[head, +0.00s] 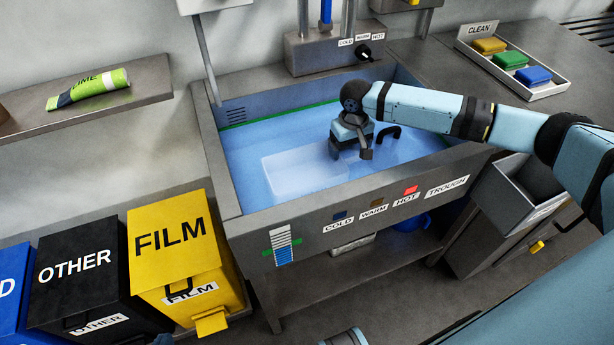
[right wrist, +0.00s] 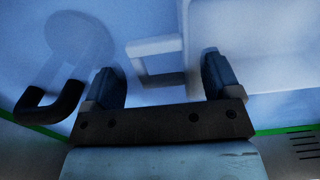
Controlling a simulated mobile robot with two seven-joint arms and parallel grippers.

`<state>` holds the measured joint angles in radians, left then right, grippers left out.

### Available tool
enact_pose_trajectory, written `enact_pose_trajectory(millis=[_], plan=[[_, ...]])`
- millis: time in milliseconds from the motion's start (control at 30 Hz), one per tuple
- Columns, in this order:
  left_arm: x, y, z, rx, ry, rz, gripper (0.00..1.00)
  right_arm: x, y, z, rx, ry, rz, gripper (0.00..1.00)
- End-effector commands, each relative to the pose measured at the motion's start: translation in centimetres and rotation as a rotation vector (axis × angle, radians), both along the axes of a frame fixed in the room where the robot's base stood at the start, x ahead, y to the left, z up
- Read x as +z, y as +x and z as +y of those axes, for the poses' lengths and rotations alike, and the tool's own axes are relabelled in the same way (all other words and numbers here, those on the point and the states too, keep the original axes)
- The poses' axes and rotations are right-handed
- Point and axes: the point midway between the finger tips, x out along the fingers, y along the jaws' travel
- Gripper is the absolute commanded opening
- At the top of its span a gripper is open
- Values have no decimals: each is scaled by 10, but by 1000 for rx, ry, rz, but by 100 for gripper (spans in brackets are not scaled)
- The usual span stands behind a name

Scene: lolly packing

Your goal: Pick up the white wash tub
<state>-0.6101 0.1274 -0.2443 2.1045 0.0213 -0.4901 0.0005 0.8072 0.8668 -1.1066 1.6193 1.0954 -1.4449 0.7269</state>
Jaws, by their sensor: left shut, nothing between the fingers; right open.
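The white wash tub (head: 290,178) sits in the blue water of the trough, pale and partly blurred by the water. My right gripper (head: 350,150) is over its right end. In the right wrist view the tub's wall (right wrist: 270,50) is at the upper right, and its white loop handle (right wrist: 158,78) lies ahead, between the two spread fingertips of my right gripper (right wrist: 162,82). The fingers are open and not closed on the handle; whether they touch it cannot be told.
The trough's front rim (head: 400,182) and side walls surround the tub. A black handle (head: 388,133) rises from the water to the right of my right gripper. A control box with a knob (head: 330,48) stands behind. A tray of sponges (head: 550,88) is at the back right.

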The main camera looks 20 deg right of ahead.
Motion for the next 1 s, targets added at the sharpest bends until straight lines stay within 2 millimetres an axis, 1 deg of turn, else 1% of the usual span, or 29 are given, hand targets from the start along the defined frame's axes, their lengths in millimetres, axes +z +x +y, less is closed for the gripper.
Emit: enact_pose_trajectory(millis=[33,200,433,467,500,567,600,667,700,767,933,1000], plan=[[-3,0,0,-1,1,-1,0,-10,0,-1,-1,-1,1,83],[-6,0,0,-4,5,-5,0,-34,0,-1,0,-1,1,83],[-3,0,0,-4,5,-8,0,-36,1,-1,0,0,-1,83],[-3,0,0,-4,5,-8,0,-36,0,-1,1,0,-1,81],[-3,0,0,-4,5,-9,0,-36,0,-1,1,0,-1,72],[-3,0,0,-5,4,-8,0,-36,0,-1,0,0,-1,58],[-3,0,0,-5,4,-8,0,-36,0,-1,0,0,-1,48],[-3,0,0,-5,4,-8,0,-36,0,-1,0,0,0,35],[-3,0,0,-5,4,-8,0,-36,0,-1,0,0,0,26],[-3,0,0,-5,4,-8,0,-35,1,-1,0,0,-1,15],[-3,0,0,-5,4,-8,0,-34,1,-1,0,0,-1,15],[-2,0,0,-4,3,-7,0,-31,1,-1,0,0,-1,15]])
